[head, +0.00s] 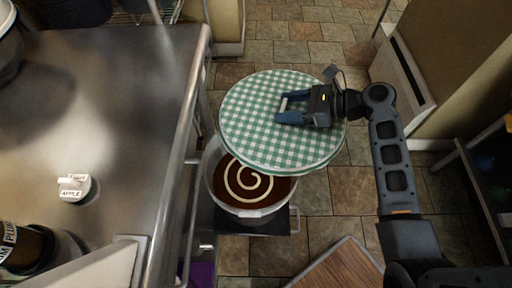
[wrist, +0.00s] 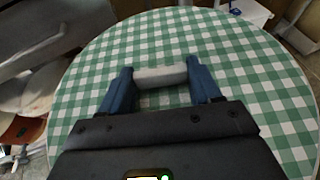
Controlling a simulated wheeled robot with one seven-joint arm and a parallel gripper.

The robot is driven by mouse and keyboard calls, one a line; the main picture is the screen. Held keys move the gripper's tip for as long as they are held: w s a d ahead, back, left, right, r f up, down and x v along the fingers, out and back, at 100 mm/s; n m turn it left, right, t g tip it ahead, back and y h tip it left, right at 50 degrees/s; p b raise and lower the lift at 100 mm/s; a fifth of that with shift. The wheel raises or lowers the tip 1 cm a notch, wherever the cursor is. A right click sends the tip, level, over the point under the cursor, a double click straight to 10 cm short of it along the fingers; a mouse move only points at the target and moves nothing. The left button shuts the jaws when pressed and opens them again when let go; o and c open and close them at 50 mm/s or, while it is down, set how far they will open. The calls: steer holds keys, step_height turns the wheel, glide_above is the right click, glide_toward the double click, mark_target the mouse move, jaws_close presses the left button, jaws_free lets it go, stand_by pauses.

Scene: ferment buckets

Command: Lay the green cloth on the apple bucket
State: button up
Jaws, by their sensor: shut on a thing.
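The green cloth (head: 255,120) is a round green-and-white checked piece, flat and stiff-looking. My gripper (head: 284,107) is shut on the pale handle at the middle of the cloth; the handle (wrist: 160,76) shows between the blue fingers in the wrist view. The cloth is held over the far part of a whitish bucket (head: 252,217) and hides that part. The bucket holds dark brown stuff with a cream spiral on it. No name can be read on this bucket. The gap between cloth and bucket is hard to judge.
A steel counter (head: 110,110) fills the left, with a rail along its edge. On it are a white round piece marked APPLE (head: 74,188) and a dark jar marked PLUM (head: 25,245). A wooden board (head: 338,270) is at the bottom. Tiled floor (head: 290,50) is clear beyond.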

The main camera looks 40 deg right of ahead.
steer(key=a+f+n+g+y+b, duration=0.1)
steer(key=a+f+b, duration=0.3)
steer(key=f, duration=0.4)
steer(key=w+a+f+n+g+y+b, duration=0.1)
steer(key=a+f+n+b, duration=0.1)
steer(key=a+f, duration=0.3)
step_height(320, 180, down, 3)
steer(key=shift+a+r+g+b, duration=0.15)
steer(key=shift+a+g+b, duration=0.2)
steer(key=shift+b, duration=0.55)
steer(key=shift+p, duration=0.85)
stand_by(0.4)
steer(key=shift+f+y, duration=0.3)
steer(key=shift+f, duration=0.25)
stand_by(0.7)
steer(key=shift+f+p, duration=0.3)
steer(key=shift+p, duration=0.5)
stand_by(1.8)
steer(key=o, duration=1.2)
steer(key=shift+c, duration=0.2)
